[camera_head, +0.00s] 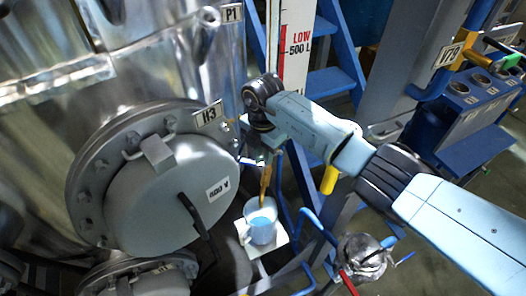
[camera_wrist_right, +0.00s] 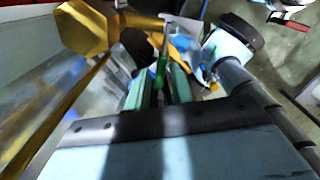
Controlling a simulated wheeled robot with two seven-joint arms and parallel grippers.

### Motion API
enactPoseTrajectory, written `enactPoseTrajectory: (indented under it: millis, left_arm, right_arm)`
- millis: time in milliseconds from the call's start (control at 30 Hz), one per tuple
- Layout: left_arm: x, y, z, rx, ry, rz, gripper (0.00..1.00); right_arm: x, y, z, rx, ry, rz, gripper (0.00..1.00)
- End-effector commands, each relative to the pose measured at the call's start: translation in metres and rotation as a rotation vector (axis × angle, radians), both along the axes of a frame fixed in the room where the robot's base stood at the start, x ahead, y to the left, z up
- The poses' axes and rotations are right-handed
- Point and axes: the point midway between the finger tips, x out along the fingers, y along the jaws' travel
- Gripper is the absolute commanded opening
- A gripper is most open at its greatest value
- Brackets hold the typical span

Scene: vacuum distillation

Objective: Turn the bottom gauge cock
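The bottom gauge cock shows in the right wrist view as a brass hexagonal fitting (camera_wrist_right: 85,28) with a brass stem. A metal lever with a green grip (camera_wrist_right: 160,72) hangs from it. My right gripper (camera_wrist_right: 159,90) points at this lever. Its two teal fingers stand apart on either side of the green grip, with a gap visible; contact cannot be told. In the head view my right gripper (camera_head: 252,159) is beside the tank, below the level gauge (camera_head: 296,45) marked LOW 500 L. It hides the cock there. My left gripper is out of view.
A brass outlet pipe (camera_head: 265,182) points down over a mug (camera_head: 262,231) of blue liquid on a white plate (camera_head: 272,248). The steel tank with its round hatch (camera_head: 165,195) stands close left.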

Motion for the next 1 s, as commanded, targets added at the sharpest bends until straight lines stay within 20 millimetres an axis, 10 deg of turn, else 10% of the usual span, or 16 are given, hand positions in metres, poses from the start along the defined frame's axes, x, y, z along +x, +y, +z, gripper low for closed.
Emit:
enactPoseTrajectory:
  millis: [167, 1000]
  left_arm:
    - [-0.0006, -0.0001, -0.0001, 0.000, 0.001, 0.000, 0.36]
    - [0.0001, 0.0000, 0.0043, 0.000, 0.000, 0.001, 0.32]
  right_arm:
    - [0.0001, 0.0000, 0.0004, 0.000, 0.000, 0.000, 0.00]
    - [0.0017, -0.0034, 0.0071, 0.114, 0.046, 0.003, 0.00]
